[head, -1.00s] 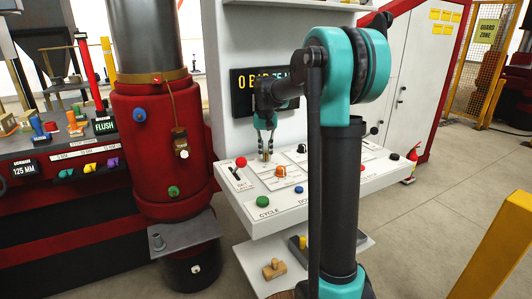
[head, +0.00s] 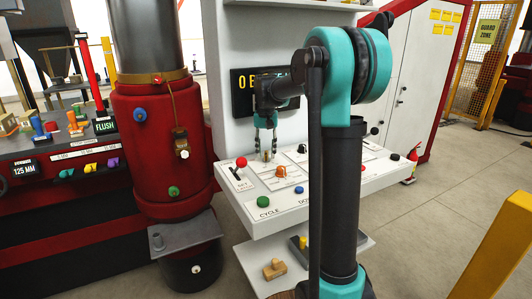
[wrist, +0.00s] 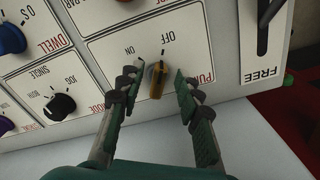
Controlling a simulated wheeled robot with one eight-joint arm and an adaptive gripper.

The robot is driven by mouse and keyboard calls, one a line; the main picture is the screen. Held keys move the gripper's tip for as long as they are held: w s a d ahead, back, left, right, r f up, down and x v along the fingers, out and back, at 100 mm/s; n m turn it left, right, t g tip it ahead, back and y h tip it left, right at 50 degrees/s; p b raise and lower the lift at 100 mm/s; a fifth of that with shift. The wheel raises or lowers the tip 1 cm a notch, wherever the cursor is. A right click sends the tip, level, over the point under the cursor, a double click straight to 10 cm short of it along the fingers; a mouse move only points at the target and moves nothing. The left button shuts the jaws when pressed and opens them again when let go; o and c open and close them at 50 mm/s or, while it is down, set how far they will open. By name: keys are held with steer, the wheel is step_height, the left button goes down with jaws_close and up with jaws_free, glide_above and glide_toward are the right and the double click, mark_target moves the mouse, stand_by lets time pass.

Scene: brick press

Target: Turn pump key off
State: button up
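The pump key (wrist: 157,80) is a small brass-coloured key in the white panel, in the wrist view. Its length runs roughly in line with the mark at the OFF label (wrist: 168,38); the ON label (wrist: 130,50) is to its left. My gripper (wrist: 158,84) is open, with one finger on each side of the key and a visible gap at least on the right. In the head view my gripper (head: 266,152) is over the back left of the control desk (head: 325,198); the key is small and hard to make out there.
A FREE-marked slot with a dark lever (wrist: 266,22) is right of the key. A black mode knob (wrist: 60,106) is to the left. In the head view, a red-knobbed lever (head: 241,163), an orange knob (head: 281,171) and a green button (head: 263,202) stand close to my gripper.

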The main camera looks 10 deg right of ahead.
mark_target(266, 154)
step_height(266, 154, up, 12)
steer(key=shift+f, duration=0.25)
stand_by(0.4)
